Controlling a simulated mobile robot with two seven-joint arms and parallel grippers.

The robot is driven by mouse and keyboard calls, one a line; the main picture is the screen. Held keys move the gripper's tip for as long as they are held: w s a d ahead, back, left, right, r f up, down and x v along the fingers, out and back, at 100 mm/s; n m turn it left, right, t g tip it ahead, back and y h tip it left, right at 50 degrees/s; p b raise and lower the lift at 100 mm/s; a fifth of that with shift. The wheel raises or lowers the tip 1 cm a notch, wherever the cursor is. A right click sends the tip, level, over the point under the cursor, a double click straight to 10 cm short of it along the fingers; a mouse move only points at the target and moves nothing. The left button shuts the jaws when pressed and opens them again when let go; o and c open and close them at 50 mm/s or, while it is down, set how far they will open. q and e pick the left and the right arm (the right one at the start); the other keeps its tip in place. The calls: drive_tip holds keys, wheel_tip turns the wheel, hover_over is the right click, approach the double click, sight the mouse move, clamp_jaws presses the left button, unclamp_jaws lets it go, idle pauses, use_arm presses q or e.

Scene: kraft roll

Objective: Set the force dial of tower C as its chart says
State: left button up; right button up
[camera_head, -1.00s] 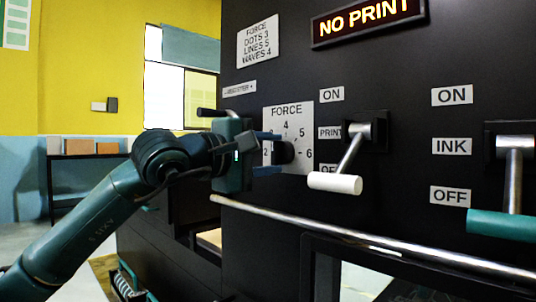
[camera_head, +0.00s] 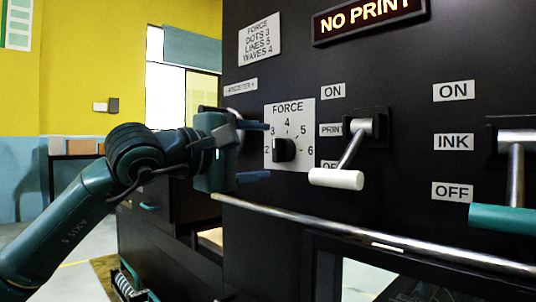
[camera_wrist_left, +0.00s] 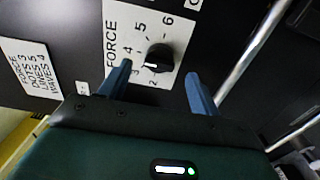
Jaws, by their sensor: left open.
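The force dial (camera_head: 284,150) is a black knob on a white plate marked FORCE with numbers 2 to 6. In the left wrist view, the knob (camera_wrist_left: 160,56) has a white mark that appears to point near 3. The chart (camera_head: 260,38) above reads DOTS 3, LINES 5, WAVES 4. My left gripper (camera_head: 268,151) is open, its fingers above and below the knob's height and set back from it. In the left wrist view, the open fingers (camera_wrist_left: 158,74) stand apart with the knob between and beyond them. My right gripper is not in view.
A lit NO PRINT sign (camera_head: 368,17) is at the top. A white-handled lever (camera_head: 338,178) is right of the dial, and a teal-handled lever (camera_head: 502,219) is farther right. A metal rail (camera_head: 370,240) runs below. A small label (camera_head: 240,87) is hard to read.

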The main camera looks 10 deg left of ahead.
use_arm(q)
drive_tip(key=b+v, duration=0.1)
drive_tip(key=v, duration=0.8)
drive_tip(key=shift+s+a, duration=0.2)
drive_tip(key=shift+s, duration=0.15)
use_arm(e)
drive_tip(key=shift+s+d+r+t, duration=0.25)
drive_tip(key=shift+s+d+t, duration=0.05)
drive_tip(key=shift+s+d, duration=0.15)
